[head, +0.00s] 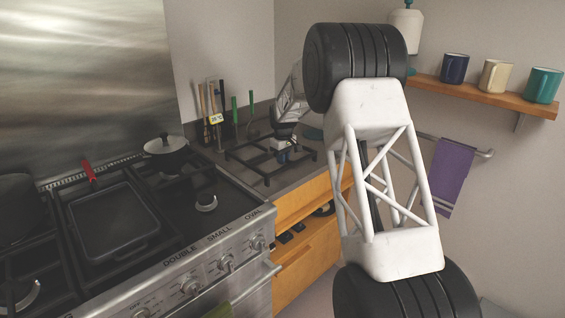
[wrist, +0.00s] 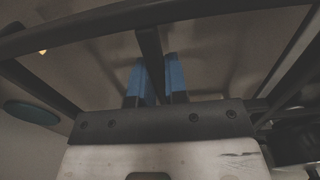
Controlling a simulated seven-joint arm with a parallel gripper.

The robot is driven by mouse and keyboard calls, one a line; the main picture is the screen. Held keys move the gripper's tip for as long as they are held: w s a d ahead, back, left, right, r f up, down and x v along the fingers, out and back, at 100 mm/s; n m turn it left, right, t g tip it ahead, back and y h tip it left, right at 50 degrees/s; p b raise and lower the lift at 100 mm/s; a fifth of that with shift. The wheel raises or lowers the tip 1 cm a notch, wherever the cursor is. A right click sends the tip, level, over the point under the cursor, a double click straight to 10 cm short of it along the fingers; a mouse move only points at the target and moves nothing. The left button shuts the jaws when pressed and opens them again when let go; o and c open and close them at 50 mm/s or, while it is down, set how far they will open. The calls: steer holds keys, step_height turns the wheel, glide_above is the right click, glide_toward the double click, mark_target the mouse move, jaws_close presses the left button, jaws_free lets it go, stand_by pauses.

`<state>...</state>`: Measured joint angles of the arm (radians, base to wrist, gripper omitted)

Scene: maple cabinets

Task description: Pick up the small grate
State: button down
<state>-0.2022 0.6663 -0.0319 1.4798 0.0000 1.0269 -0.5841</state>
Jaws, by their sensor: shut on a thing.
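The small grate (head: 246,167) is a black frame of crossing bars at the counter right of the stove. My gripper (head: 284,152) is above its middle, with fingers pointing down, and is shut on one of its bars. In the wrist view, the blue fingertips (wrist: 154,82) stand either side of a dark bar of the grate (wrist: 150,50). Other grate bars spread to both sides there. I cannot tell whether the grate touches the counter or is a little above it.
The stove holds a lidded pot (head: 167,152), a square pan (head: 110,222) and a dark pot (head: 18,208). Upright utensils (head: 215,112) stand behind the grate. A shelf (head: 470,92) with mugs and a purple towel (head: 452,178) are on the right wall. A drawer (head: 308,252) below the counter looks open.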

steer(key=shift+s+r, duration=0.25)
steer(key=shift+r, duration=0.25)
steer(key=shift+s+r, duration=0.2)
steer(key=shift+r, duration=0.3)
steer(key=s+d+r, duration=0.1)
steer(key=s+d, duration=0.2)
steer(key=s, duration=1.1)
steer(key=shift+s+r, duration=0.15)
steer(key=shift+s, duration=0.25)
